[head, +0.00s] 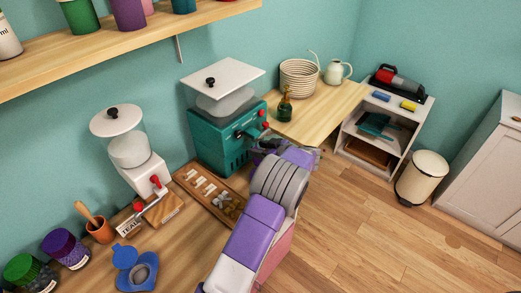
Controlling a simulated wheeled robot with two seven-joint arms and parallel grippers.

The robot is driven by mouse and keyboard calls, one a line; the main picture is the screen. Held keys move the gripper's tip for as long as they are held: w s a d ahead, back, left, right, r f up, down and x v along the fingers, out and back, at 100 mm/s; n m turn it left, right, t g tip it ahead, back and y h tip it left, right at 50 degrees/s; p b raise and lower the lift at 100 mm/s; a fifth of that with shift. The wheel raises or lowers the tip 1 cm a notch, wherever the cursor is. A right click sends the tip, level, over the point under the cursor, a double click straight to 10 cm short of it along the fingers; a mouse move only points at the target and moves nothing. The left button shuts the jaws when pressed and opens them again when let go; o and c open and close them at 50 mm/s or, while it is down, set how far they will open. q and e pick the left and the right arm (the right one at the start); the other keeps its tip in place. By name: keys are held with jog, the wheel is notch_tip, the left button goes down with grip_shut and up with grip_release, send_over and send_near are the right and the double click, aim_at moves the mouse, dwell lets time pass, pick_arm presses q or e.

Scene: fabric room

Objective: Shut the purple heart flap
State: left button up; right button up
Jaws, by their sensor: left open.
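A small heart-shaped case (148,285) lies on the counter at the bottom left of the head view. It looks blue rather than purple, with a grey round part in its middle. Its blue flap (124,256) stands open at the far left side of the case. My left gripper (262,146) is open, beside the front of the teal machine, well up and to the right of the case. The arm hides part of the gripper, and its fingertips are hard to make out. My right gripper is not in view.
A teal grinder (214,143) and a white grinder (147,171) stand along the wall. A wooden tray (186,173) with small items lies between them and my arm. A terracotta pot (102,232) and lidded jars (66,248) stand left of the case.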

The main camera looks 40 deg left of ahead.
pick_arm(q)
grip_shut()
jog(key=shift+d, duration=0.15)
